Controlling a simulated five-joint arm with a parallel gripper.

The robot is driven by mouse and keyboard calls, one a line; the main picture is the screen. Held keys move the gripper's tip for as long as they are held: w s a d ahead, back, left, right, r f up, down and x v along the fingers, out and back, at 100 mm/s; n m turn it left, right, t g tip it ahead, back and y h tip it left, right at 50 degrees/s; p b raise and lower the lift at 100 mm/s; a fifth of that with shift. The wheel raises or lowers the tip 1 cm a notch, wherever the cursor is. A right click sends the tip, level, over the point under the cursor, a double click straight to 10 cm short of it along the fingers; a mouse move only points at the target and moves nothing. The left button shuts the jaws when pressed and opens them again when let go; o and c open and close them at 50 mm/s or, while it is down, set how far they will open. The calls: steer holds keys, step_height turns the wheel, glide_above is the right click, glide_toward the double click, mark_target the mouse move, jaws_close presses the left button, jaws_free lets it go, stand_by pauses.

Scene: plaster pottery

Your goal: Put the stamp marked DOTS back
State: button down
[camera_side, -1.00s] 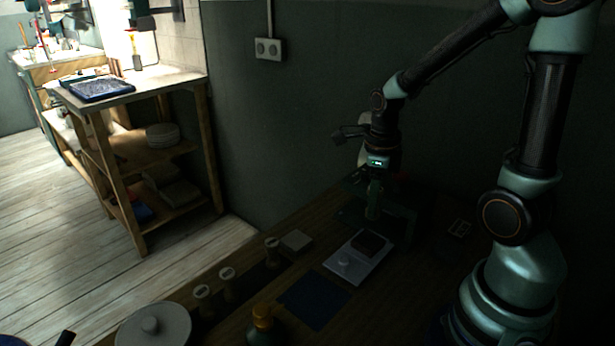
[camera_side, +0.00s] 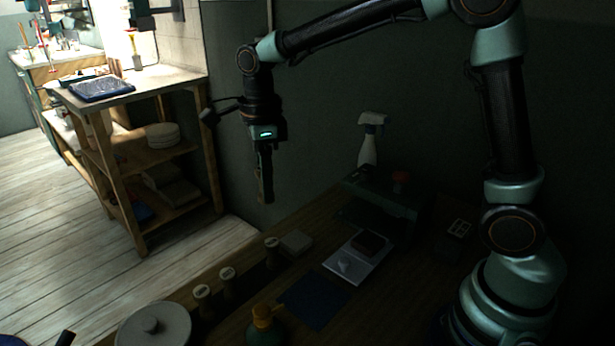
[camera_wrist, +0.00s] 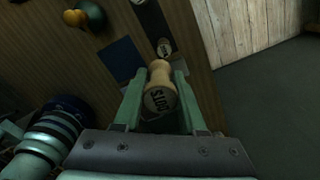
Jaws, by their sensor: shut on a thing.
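My gripper (camera_wrist: 154,84) is shut on the wooden stamp marked DOTS (camera_wrist: 159,97), whose labelled end faces the wrist camera. In the side view my gripper (camera_side: 265,195) points down, above the far end of the bench near the wall; the stamp is hard to make out there. A dark strip (camera_side: 250,281) on the bench bears upright stamps: a far one (camera_side: 272,248), a middle one (camera_side: 227,280) and a near one (camera_side: 203,299). Their labels are too small to read. In the wrist view one standing stamp (camera_wrist: 165,48) shows just beyond the held one.
A pale block (camera_side: 296,242) lies beside the far stamp. A spray bottle (camera_side: 368,140) stands behind.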

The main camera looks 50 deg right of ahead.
steer(key=a+r+n, duration=0.1)
steer(key=a, duration=0.4)
steer(key=f, duration=1.9)
steer(key=shift+w+d+f, duration=0.1)
steer(key=shift+w+f, duration=0.1)
steer(key=shift+w, duration=0.15)
steer(key=shift+f, duration=0.15)
steer(key=shift+c, duration=2.4)
jaws_free()
